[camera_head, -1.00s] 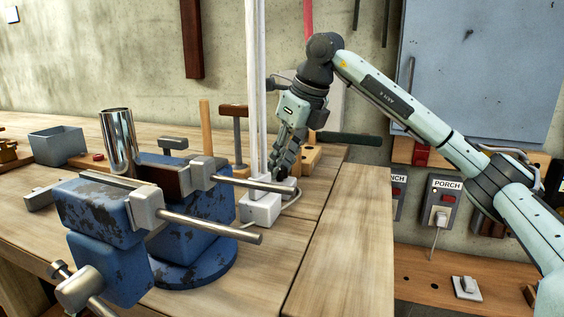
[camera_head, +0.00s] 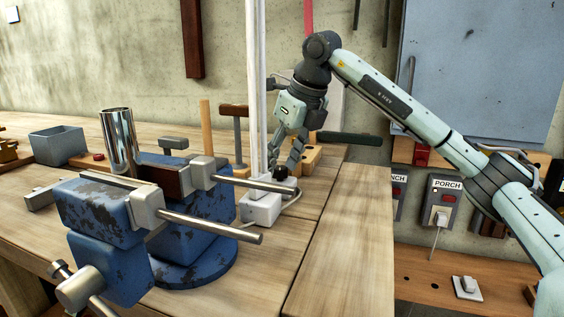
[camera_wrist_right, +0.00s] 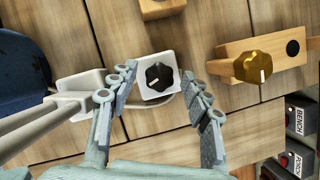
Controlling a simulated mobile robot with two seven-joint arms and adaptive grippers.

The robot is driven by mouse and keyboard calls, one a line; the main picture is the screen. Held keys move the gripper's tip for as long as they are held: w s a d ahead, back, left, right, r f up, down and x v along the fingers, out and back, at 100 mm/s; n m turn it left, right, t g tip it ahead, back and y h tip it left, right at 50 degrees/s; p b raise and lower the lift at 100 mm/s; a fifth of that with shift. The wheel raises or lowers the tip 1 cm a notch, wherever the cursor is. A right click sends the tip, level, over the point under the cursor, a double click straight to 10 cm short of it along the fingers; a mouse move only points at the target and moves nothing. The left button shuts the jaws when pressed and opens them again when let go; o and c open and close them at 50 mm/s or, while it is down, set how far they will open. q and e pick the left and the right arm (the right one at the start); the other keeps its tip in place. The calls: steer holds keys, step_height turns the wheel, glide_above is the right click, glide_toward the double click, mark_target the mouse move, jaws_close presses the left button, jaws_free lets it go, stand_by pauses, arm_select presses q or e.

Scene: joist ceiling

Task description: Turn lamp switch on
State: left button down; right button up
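A white plate with a black rotary knob (camera_wrist_right: 158,77) shows in the right wrist view, with a white line on the knob. In the head view the black knob (camera_head: 281,173) shows beside the foot of the white lamp post (camera_head: 262,207). My right gripper (camera_wrist_right: 161,83) is open, with one finger to each side of the knob; in the wrist view the fingers look apart from it. In the head view the right gripper (camera_head: 288,158) points down just above the knob. My left gripper is not in view.
A brass knob on a wooden block (camera_wrist_right: 253,67) lies to the right in the wrist view. Switch boxes labelled BENCH (camera_wrist_right: 301,115) and PORCH (camera_head: 442,205) are at the right. A blue vise (camera_head: 190,235) with metal bars stands left of the lamp post. The bench's right front is clear.

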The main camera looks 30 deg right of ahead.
steer(key=v, duration=1.2)
stand_by(0.5)
